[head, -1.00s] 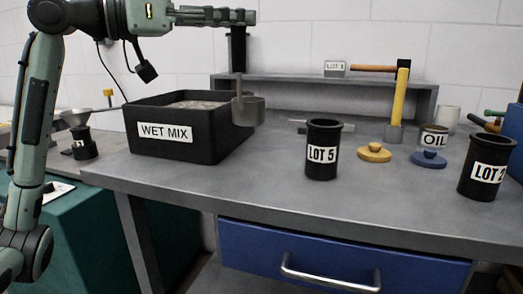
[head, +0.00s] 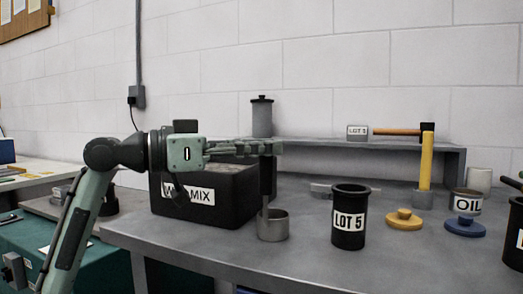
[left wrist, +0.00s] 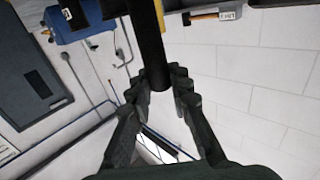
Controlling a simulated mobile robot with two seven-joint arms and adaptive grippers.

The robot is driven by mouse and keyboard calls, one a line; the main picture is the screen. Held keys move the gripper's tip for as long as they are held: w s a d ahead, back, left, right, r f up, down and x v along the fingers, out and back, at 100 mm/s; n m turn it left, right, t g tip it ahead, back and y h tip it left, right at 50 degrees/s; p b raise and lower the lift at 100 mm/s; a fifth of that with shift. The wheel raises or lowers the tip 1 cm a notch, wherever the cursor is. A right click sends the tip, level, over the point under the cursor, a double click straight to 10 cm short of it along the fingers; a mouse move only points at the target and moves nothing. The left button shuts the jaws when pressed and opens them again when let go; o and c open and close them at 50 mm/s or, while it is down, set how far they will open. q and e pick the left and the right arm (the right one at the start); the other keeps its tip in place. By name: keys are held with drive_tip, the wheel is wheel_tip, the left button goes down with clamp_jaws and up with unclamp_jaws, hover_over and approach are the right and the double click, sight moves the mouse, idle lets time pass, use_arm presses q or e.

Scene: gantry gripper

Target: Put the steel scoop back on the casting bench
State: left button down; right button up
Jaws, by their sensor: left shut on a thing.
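The steel scoop (head: 272,226) is a small grey cup on a thin upright stem with a black handle (head: 267,180). My left gripper (head: 268,148) is shut on the upper part of the handle. The cup hangs upright beside the right front corner of the black WET MIX box. It is low over the casting bench (head: 310,262); I cannot tell whether it touches the top. In the left wrist view the black handle (left wrist: 148,40) runs between my left fingertips (left wrist: 160,82). My right gripper is not in view.
The WET MIX box (head: 228,205) stands left of the scoop and the black LOT 5 pot (head: 349,218) right of it. A raised shelf (head: 330,148) runs behind.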

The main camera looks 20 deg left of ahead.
use_arm(q)
drive_tip(key=c, duration=1.4)
unclamp_jaws()
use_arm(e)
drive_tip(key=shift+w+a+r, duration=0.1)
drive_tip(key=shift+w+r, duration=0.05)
use_arm(q)
drive_tip(key=shift+b+v, duration=1.05)
drive_tip(key=shift+v, duration=4.95)
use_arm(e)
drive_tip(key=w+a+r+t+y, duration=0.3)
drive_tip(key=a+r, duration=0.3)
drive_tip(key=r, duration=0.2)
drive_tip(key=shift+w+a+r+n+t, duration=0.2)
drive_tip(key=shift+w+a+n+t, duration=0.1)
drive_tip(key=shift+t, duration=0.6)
use_arm(q)
drive_tip(key=shift+r, duration=0.1)
